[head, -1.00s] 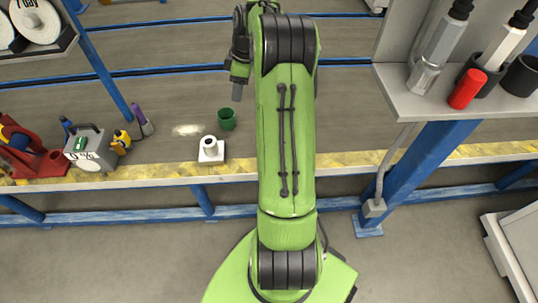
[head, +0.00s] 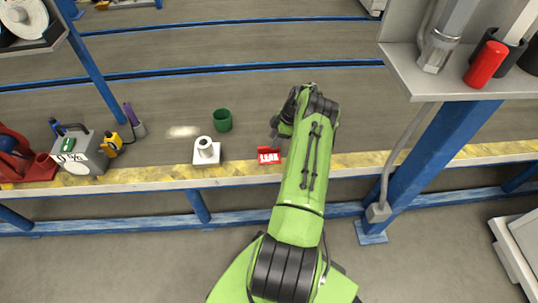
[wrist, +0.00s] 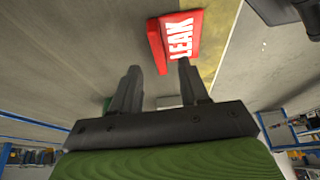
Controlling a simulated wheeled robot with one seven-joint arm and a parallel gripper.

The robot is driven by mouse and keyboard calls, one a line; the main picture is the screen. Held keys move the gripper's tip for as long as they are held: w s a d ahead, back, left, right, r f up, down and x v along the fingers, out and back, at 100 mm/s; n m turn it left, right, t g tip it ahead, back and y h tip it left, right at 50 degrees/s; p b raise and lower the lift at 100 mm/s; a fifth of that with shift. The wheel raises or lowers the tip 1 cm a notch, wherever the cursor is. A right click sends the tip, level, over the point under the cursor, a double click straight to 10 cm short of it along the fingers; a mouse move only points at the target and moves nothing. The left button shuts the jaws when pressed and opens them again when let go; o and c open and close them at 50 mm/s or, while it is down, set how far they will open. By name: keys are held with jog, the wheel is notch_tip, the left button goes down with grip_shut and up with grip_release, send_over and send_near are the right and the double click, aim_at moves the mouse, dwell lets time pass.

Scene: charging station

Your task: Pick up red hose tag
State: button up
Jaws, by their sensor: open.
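The red hose tag (head: 268,155) lies on the bench near its yellow front strip, just left of my arm in the head view. In the wrist view the red tag (wrist: 176,38), with white letters reading LEAK, is beyond the fingertips and roughly between them in line. My gripper (wrist: 159,75) is open and empty, with its two dark fingers apart and a gap to the tag. In the head view my green arm hides most of the gripper.
A grey case (head: 80,155) is farther left. A shelf (head: 440,80) on a blue post, bearing a red cylinder (head: 486,64), is at the right.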

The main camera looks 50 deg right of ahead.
jog(key=b+x, duration=0.1)
jog(key=x, duration=0.3)
jog(key=shift+w+f, duration=0.15)
jog(key=shift+f, duration=0.2)
jog(key=shift+r, duration=0.1)
jog(key=shift+c, duration=0.4)
grip_shut()
jog(key=shift+r, duration=0.1)
notch_tip(320, 180, up, 10)
jog(key=p, duration=0.3)
